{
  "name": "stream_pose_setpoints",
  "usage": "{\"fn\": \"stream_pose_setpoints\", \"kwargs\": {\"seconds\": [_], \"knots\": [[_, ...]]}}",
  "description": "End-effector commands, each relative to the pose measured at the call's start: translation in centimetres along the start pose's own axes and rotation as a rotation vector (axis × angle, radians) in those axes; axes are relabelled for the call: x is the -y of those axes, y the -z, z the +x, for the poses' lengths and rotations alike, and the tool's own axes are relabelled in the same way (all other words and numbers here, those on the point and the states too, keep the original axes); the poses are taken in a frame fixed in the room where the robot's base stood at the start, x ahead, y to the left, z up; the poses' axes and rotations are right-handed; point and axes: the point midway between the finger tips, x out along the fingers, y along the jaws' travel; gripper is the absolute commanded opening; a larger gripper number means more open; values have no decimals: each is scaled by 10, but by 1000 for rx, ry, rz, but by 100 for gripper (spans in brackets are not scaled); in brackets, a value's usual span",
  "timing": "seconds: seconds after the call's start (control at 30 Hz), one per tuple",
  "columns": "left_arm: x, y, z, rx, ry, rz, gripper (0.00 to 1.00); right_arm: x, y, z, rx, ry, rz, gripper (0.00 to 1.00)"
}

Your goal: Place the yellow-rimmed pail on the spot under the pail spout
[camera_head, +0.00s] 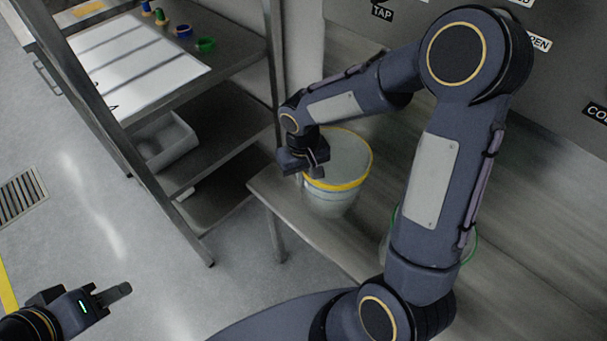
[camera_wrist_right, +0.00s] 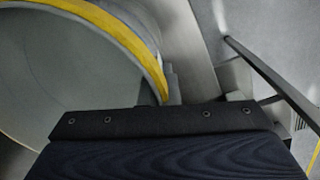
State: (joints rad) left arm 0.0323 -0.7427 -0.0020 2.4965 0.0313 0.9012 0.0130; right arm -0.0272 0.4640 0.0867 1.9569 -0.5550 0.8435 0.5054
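The yellow-rimmed pail (camera_head: 338,200) is pale, upright and open-topped, at the left part of the steel bench; I cannot tell if its base touches the bench. My right gripper (camera_head: 316,172) is at the left side of its yellow rim, pointing down. In the right wrist view the pail's rim (camera_wrist_right: 122,32) runs down to the dark gripper body, which hides the fingertips, so their grip on the rim is unclear. My left gripper (camera_head: 122,291) is over the floor at lower left, away from the pail, its fingers seen edge-on. The pail spout and the spot are not identifiable.
A green-rimmed thing (camera_head: 475,247) is mostly hidden behind my right arm. The steel bench (camera_head: 520,285) is bare at lower right. A metal shelf (camera_head: 232,52) at left holds small coloured items, with a white bin (camera_head: 165,142) below. A labelled panel (camera_head: 560,85) stands behind.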

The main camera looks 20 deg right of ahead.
Motion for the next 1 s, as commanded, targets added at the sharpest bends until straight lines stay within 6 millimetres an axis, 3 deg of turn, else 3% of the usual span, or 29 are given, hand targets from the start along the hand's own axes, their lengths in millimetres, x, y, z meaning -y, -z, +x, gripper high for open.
{"fn": "stream_pose_setpoints", "kwargs": {"seconds": [0.2, 0.4, 0.67, 0.83, 1.0], "knots": [[2, -2, 4, 0, 0, 0, 36, 0, 0, 4, -1, 0, -1, 0], [1, -1, 2, 0, 0, 0, 36, 0, 0, 3, 0, 0, 0, 24], [1, -1, 1, 0, 0, 0, 36, 0, 0, 1, 0, 0, 0, 24], [-1, 2, -3, 0, 0, 0, 36, 0, 1, -15, -4, -1, -1, 24], [-4, 4, -8, 0, 0, 0, 36, 0, 1, -51, -7, -1, 0, 24]]}}
